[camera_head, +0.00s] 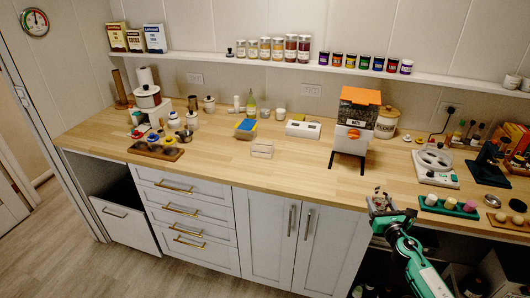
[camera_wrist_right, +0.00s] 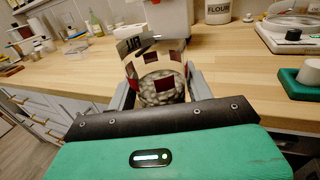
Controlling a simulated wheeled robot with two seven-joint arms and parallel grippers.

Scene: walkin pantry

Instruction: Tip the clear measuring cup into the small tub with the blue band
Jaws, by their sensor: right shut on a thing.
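My right gripper (camera_head: 379,204) is shut on the clear measuring cup (camera_wrist_right: 158,82), at the counter's front edge. In the right wrist view the cup stands between the fingers, roughly upright, with dark red marks on its wall and pale, bean-like pieces inside. In the head view the cup is small and partly hidden by the gripper. My left gripper is out of view.
A dispenser with an orange lid (camera_head: 358,97) stands behind the cup on the counter. A white scale-like device (camera_head: 435,166) and a green tray (camera_head: 448,207) are to the right. A flour canister (camera_wrist_right: 218,11) is behind. The wooden counter (camera_head: 290,178) is clear left of the cup.

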